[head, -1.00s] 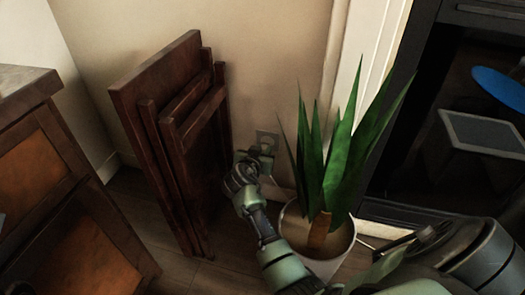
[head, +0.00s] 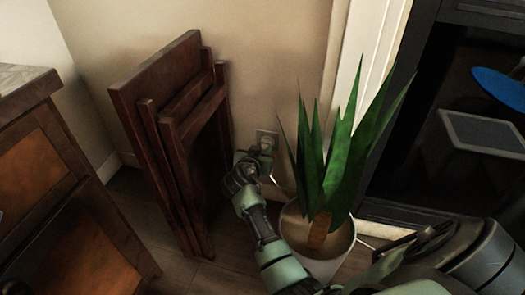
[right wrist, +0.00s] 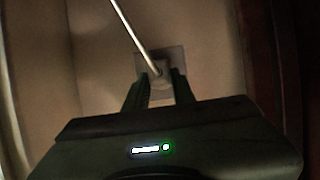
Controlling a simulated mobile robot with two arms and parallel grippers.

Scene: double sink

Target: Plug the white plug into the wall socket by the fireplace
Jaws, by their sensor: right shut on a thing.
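The wall socket (head: 266,137) is a small pale plate low on the beige wall, between the folded wooden furniture and the plant. My right gripper (head: 264,153) is right in front of it. In the right wrist view, its two fingers (right wrist: 159,88) are shut on the white plug (right wrist: 159,70), which lies in front of the socket plate (right wrist: 165,58). A pale cord (right wrist: 133,36) runs up from the plug. I cannot tell whether the prongs are in the socket, as the plug body and fingers hide the contact. My left gripper is not in view.
Dark folded wooden furniture (head: 165,110) leans close on the left. The dark fireplace (head: 425,130) is farther right, and a wooden cabinet (head: 50,180) is at far left.

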